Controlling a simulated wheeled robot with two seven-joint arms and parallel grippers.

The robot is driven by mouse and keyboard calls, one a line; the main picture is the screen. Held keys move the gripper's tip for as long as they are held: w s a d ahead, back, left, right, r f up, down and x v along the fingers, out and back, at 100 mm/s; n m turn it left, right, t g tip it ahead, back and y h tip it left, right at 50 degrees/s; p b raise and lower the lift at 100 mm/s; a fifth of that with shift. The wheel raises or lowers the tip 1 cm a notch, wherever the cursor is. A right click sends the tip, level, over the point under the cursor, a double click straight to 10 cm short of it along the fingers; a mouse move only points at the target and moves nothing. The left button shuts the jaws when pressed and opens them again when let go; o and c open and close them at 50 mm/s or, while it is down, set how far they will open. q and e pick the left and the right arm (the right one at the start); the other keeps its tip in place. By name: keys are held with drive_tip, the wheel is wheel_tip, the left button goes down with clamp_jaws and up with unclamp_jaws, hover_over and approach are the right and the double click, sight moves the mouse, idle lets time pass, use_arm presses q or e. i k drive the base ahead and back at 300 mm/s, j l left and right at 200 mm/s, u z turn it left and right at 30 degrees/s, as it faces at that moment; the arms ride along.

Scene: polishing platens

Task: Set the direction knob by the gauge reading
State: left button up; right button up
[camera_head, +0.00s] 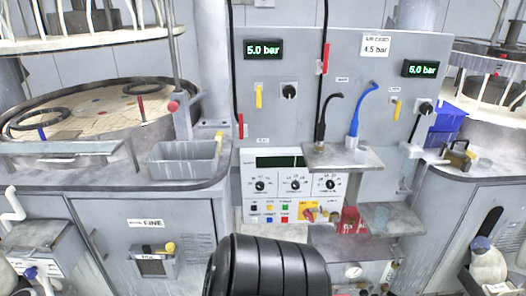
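A black knob (289,91) is below the left gauge and another black knob (425,107) is below the right one. A white control box (273,209) lower down has a left dial (260,186), a middle dial (295,185) and a right dial (330,184). The labels are too small to read, so I cannot tell which is the direction knob. Neither gripper shows.
Yellow levers (259,97) and a black and a blue hose (358,120) are on the panel above a small shelf (340,158). A grey bin (185,160) is left of the control box. Round platens (100,108) stand left and right. A blue crate (446,117) is at right.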

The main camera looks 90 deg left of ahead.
sight(30, 274)
drive_tip(key=u, duration=4.6)
